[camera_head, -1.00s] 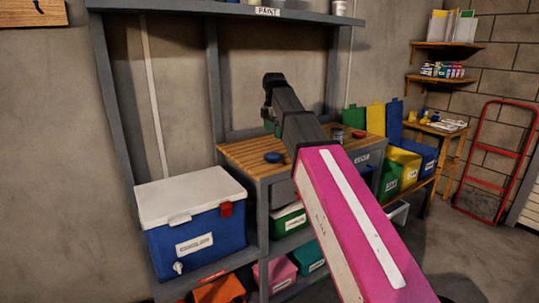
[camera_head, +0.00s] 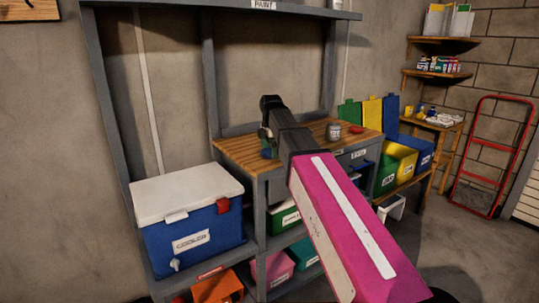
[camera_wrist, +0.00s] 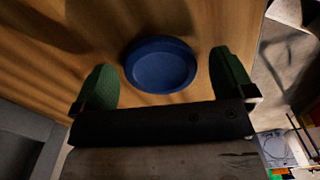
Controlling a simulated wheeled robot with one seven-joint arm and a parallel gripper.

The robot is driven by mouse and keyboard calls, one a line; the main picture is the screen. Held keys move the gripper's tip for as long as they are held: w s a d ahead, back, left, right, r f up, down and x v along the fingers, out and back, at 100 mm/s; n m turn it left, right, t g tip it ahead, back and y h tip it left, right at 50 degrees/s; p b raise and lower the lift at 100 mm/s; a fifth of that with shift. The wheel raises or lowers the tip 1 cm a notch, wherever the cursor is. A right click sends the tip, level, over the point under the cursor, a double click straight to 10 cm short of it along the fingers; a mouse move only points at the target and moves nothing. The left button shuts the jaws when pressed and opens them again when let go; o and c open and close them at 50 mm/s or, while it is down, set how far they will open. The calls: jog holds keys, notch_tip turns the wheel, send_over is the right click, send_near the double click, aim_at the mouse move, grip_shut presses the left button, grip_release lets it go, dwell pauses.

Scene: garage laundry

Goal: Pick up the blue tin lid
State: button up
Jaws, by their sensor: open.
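The blue tin lid (camera_wrist: 160,65) lies flat on the slatted wooden bench top (camera_wrist: 100,30) in the wrist view, round with a raised rim. My gripper (camera_wrist: 165,75) is open, with one green finger on each side of the lid. Gaps show between the lid and both fingers. I cannot tell how high the fingers are above the wood.
A grey tin (camera_head: 334,132) and a red lid-like item (camera_head: 356,129) stand to the right on the bench. A blue cooler with a white top (camera_head: 187,190) stands at the left. A shelf (camera_head: 220,8) runs above. Coloured bins (camera_head: 395,165) stand right of the bench.

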jog(key=shift+f, duration=0.55)
jog(key=c, duration=0.9)
jog(key=shift+r, duration=0.1)
